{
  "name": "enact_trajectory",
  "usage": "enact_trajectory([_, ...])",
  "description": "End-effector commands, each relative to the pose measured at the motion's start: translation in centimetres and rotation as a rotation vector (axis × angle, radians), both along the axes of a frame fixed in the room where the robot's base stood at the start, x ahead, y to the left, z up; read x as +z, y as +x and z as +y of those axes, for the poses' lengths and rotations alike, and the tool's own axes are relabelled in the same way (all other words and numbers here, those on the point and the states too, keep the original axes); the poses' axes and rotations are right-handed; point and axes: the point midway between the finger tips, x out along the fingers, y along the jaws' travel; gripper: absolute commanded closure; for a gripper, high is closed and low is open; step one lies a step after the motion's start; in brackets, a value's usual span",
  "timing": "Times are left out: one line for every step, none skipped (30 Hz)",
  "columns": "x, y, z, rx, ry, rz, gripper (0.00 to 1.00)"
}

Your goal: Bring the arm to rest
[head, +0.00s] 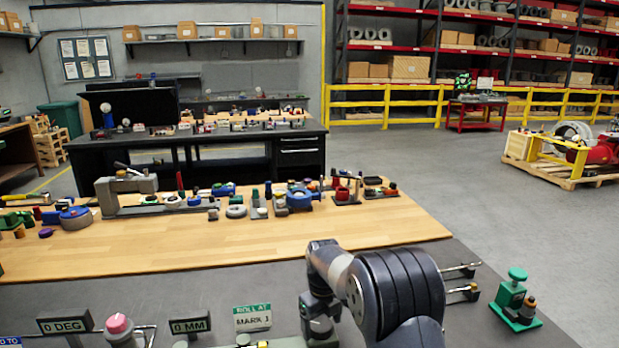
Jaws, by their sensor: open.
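My arm (395,290) rises from the bottom edge, right of centre, in the head view. Its large dark ribbed joint is close to the camera. From there it bends left to an upper joint, then folds down to a dark wrist part (319,312) above the grey near bench. The wrist reaches the bottom edge, and I cannot make out any fingertips. My gripper is not visible, and whether anything touches it is hidden.
Signs marked 0 DEG (65,325), 0 MM (190,325) and MARK 1 (252,318) stand left of the wrist. A pink knob (117,325) is among them. A green fixture (514,298) stands right of the arm. Behind lies a wooden bench top (240,245) with several parts.

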Motion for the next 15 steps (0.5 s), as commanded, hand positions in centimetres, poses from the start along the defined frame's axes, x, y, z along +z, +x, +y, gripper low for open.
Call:
enact_trajectory([-0.01, 0.00, -0.01, 0.003, 0.000, 0.000, 0.21])
enact_trajectory([-0.01, 0.00, -0.01, 0.004, 0.000, 0.000, 0.21])
enact_trajectory([0.00, 0.00, -0.01, 0.004, 0.000, 0.000, 0.21])
enact_trajectory([0.00, 0.00, -0.01, 0.004, 0.000, 0.000, 0.21])
enact_trajectory([0.00, 0.00, -0.01, 0.004, 0.000, 0.000, 0.21])
enact_trajectory([0.01, 0.00, -0.01, 0.004, 0.000, 0.000, 0.21])
enact_trajectory([0.01, 0.00, -0.01, 0.004, 0.000, 0.000, 0.21])
enact_trajectory([0.01, 0.00, -0.01, 0.004, 0.000, 0.000, 0.21])
enact_trajectory([0.02, 0.00, -0.01, 0.003, 0.000, 0.000, 0.21])
enact_trajectory([0.02, 0.00, -0.01, 0.002, 0.000, 0.000, 0.21])
enact_trajectory([0.04, -0.01, -0.01, -0.001, 0.000, 0.000, 0.21])
enact_trajectory([0.07, 0.00, 0.00, -0.008, 0.000, 0.000, 0.21])
enact_trajectory([0.09, 0.00, 0.00, -0.016, 0.000, 0.000, 0.21])
enact_trajectory([0.13, -0.01, 0.01, -0.027, 0.000, 0.000, 0.21])
enact_trajectory([0.19, 0.00, 0.02, -0.044, 0.000, 0.000, 0.21])
